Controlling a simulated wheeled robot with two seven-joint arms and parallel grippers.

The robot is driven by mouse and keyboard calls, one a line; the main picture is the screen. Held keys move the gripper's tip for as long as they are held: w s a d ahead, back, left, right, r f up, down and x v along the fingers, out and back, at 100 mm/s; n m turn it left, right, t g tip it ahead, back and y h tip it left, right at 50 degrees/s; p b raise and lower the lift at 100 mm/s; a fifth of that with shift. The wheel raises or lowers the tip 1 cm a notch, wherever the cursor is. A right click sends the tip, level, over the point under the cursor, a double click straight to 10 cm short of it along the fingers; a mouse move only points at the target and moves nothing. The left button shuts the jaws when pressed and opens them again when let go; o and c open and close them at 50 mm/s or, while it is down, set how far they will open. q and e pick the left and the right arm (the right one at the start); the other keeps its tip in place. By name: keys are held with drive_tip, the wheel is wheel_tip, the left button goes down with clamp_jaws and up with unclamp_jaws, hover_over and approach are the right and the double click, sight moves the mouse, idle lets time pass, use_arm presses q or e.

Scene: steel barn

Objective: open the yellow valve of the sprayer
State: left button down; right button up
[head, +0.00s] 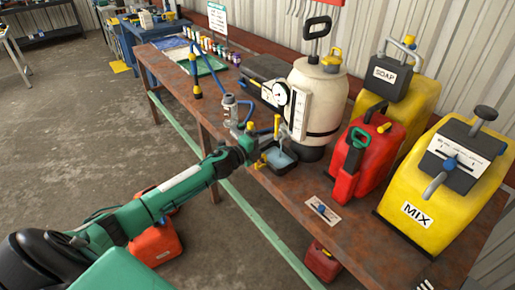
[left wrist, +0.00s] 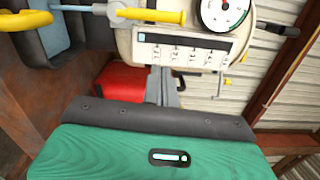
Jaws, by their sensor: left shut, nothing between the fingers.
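The sprayer (head: 318,92) is a cream tank with a black pump handle, standing upright on the rusty bench. It fills the top of the left wrist view (left wrist: 140,45), with its dial and white panel. A yellow lever (head: 277,126) stands upright in front of it, beside the blue tray. In the left wrist view a yellow lever (left wrist: 150,15) lies across the top, by a pale blue rod. My left gripper (head: 258,134) is shut and empty, close to the lever; I cannot tell whether they touch. Its grey fingers (left wrist: 162,88) point towards the sprayer. My right gripper is not in view.
A small blue tray (head: 279,160) is beside the gripper. A red can (head: 368,160), a yellow SOAP can (head: 412,100) and a yellow MIX can (head: 425,215) crowd the right. A blue hose (head: 205,70) runs left. The bench front near the label card (head: 322,210) is mostly clear.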

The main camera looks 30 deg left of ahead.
use_arm(q)
drive_tip(key=b+v, duration=0.1)
drive_tip(key=v, duration=0.3)
drive_tip(key=shift+s+d+r, duration=0.1)
drive_tip(key=shift+d+r, duration=0.05)
drive_tip(key=shift+d+r, duration=0.1)
